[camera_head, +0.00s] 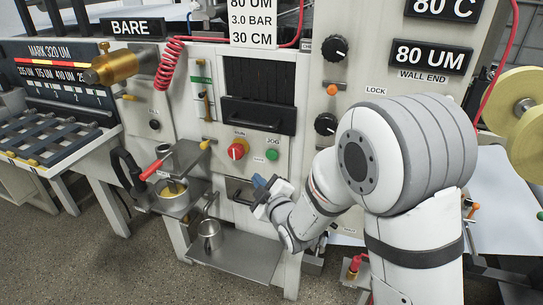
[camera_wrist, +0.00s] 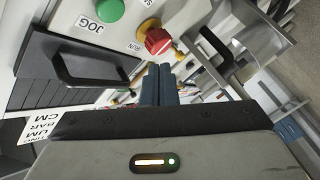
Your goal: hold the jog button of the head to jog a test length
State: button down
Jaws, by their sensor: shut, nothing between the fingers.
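The green jog button (camera_head: 272,155) sits on the machine's front panel under a JOG label. It also shows in the wrist view (camera_wrist: 110,10), with the JOG label beside it. The red run knob (camera_head: 237,150) on a yellow base is left of it; in the wrist view the red knob (camera_wrist: 157,40) lies just beyond my fingertips. My gripper (camera_head: 263,183) is below the jog button in the head view, apart from it. In the wrist view its blue fingers (camera_wrist: 158,82) are together with nothing between them. Whether the fingertips touch the panel cannot be told.
A black drawer front with a handle (camera_head: 258,113) is above the buttons. A cup with a red-handled lever (camera_head: 155,169) is at the left. Black knobs (camera_head: 326,124) are at the right.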

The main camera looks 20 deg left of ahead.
aim_at(272, 154)
jog(key=w+p, duration=0.1)
jog(key=w, duration=0.7)
jog(key=shift+w+d, duration=0.15)
jog(key=shift+d, duration=0.2)
dwell(1.4)
jog(key=shift+w+f, duration=0.1)
jog(key=shift+w, duration=0.05)
jog(key=shift+w+b, duration=0.25)
jog(key=shift+b, duration=0.2)
